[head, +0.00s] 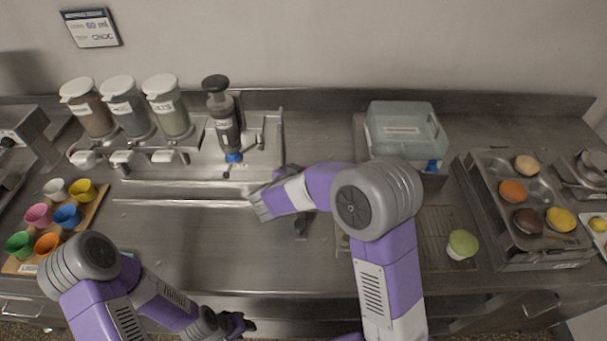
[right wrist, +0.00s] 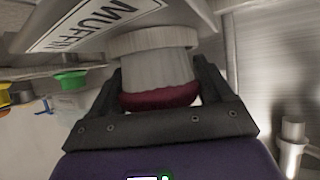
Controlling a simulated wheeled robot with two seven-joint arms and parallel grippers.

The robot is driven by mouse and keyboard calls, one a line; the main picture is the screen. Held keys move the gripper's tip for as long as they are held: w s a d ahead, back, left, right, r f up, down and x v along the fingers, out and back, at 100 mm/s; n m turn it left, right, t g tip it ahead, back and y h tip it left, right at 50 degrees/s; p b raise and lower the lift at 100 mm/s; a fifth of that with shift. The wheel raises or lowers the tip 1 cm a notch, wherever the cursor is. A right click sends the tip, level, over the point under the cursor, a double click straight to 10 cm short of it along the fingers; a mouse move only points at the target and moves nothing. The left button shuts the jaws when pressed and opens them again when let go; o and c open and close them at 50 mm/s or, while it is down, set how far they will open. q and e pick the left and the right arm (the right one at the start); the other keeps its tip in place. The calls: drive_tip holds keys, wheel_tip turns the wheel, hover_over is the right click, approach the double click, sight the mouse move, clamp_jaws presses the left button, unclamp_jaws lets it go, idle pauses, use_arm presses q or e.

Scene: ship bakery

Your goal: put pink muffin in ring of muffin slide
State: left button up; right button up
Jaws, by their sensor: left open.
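In the right wrist view, my right gripper (right wrist: 157,80) has its black fingers on either side of a muffin (right wrist: 158,98) with a dark pink-red top and a pale ribbed side. The fingers appear to touch it. A pale round band (right wrist: 152,39) surrounds its far end; I cannot tell if it is the ring. A plate lettered MUFFIN (right wrist: 85,22) is close by. In the head view the right arm hides this gripper and muffin. My left gripper (head: 243,324) is open and empty at the counter's front edge.
A green-topped muffin (head: 461,244) stands on a rack at right. A tray (head: 508,170) holds several muffins. Coloured cups (head: 67,216) stand on a board at left. A pale blue box (head: 402,128) and lidded jars (head: 127,105) stand behind. The counter left of centre is clear.

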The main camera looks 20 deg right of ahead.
drive_tip(key=o, duration=0.3)
drive_tip(key=shift+r, duration=0.1)
drive_tip(key=shift+r+p, duration=0.15)
drive_tip(key=shift+p, duration=0.2)
drive_tip(key=v, duration=1.2)
